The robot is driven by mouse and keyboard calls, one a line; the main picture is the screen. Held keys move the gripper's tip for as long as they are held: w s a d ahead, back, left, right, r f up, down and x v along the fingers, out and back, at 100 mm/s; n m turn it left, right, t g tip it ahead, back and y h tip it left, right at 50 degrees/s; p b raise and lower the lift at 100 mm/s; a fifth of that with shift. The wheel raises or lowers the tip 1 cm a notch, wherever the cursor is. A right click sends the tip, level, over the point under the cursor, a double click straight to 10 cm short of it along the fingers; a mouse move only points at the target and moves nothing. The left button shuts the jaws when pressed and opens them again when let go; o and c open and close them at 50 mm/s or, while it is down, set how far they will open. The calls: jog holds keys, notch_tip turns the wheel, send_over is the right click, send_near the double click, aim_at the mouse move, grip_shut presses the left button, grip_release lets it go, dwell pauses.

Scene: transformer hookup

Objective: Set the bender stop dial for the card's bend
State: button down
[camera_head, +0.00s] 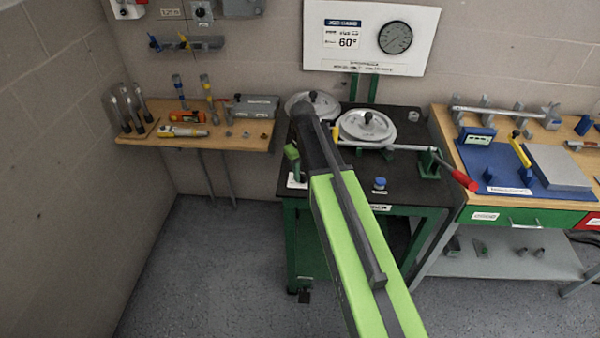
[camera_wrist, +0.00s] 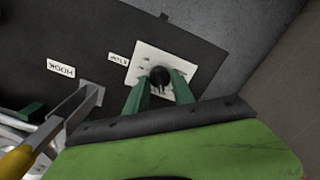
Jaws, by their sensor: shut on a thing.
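The stop dial is a small black knob (camera_wrist: 158,74) on a white marked plate (camera_wrist: 147,60) in the wrist view. My gripper (camera_wrist: 161,82) has its two green fingers on either side of the knob, closed on it. The plate's marks are too small to read. In the head view a corner of the white plate (camera_head: 297,181) shows at the left front of the black bender table (camera_head: 345,188); my arm covers part of this area. The card (camera_head: 343,38) on the wall board reads 60°.
Two round grey bender wheels (camera_head: 368,126) stand behind my arm, with a red-handled lever (camera_head: 458,176) to the right. A blue-topped knob (camera_head: 379,183) sits on the table. In the wrist view a metal bracket (camera_wrist: 82,103) stands left of my fingers. Side benches hold tools.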

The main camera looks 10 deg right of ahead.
jog(key=m, duration=0.6)
jog(key=shift+w+m, duration=0.15)
jog(key=shift+m, duration=0.15)
jog(key=m, duration=0.6)
jog(key=shift+m, duration=0.3)
jog(key=c, duration=1.1)
grip_release()
jog(key=shift+a, duration=0.1)
jog(key=shift+o, duration=0.2)
